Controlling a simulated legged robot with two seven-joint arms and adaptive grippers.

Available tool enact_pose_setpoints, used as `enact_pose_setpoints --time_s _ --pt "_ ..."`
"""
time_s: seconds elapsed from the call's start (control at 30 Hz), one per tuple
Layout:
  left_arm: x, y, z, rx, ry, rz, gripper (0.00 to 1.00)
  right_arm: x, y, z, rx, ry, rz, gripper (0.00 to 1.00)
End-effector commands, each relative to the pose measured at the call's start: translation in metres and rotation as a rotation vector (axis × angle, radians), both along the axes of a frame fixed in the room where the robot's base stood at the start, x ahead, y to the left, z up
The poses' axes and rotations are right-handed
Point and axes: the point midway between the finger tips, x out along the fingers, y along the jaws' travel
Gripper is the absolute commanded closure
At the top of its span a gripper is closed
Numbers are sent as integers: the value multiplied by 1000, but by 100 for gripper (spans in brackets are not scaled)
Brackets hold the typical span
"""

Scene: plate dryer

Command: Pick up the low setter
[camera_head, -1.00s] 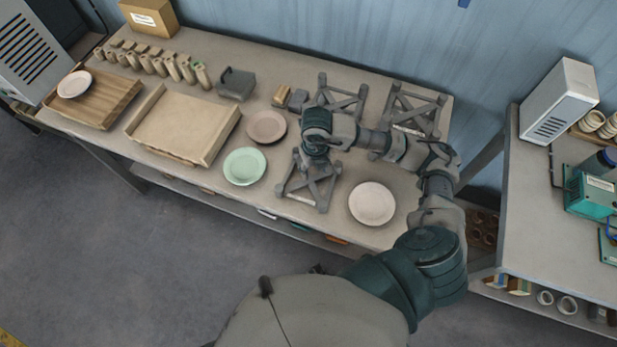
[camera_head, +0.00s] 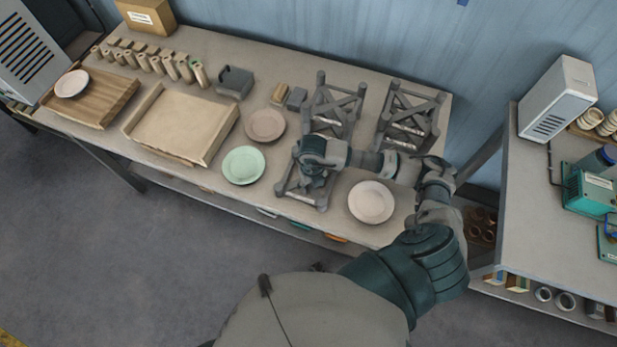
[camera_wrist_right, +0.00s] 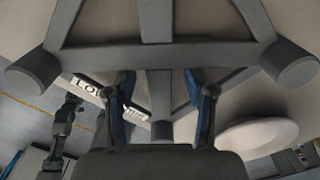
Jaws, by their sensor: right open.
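The low setter (camera_head: 322,203) is a grey frame with crossing bars and corner posts, near the front edge of the bench. My right gripper (camera_head: 313,181) is right above it and hides much of it. In the right wrist view the setter (camera_wrist_right: 110,55) fills the upper part, and a white label starting "LO" shows behind a finger. My right gripper (camera_wrist_right: 162,112) is open there, its two blue-lined fingers on either side of a grey bar. I cannot tell whether they touch it. My left gripper is not in view.
Two taller grey setters (camera_head: 335,103) (camera_head: 407,118) stand behind. A cream plate (camera_head: 371,202) lies close to the right, a green plate (camera_head: 243,165) and a brown plate (camera_head: 265,125) to the left. A wooden tray (camera_head: 182,123) is further left.

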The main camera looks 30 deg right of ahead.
Motion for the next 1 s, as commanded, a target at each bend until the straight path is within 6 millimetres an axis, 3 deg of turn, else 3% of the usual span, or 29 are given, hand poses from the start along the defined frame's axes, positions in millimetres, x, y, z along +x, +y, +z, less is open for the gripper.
enact_pose_setpoints --time_s 0.03,0.2,0.23,0.67,1.0 --pt "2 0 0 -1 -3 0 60 0 0 0 0 0 0 53" --pt "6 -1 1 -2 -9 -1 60 0 0 0 0 0 0 96" --pt "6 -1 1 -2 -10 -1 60 0 0 0 0 0 0 100" --pt "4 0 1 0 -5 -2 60 1 0 3 0 -1 -1 100" --pt "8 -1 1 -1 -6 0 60 -1 -1 38 0 -3 0 100"
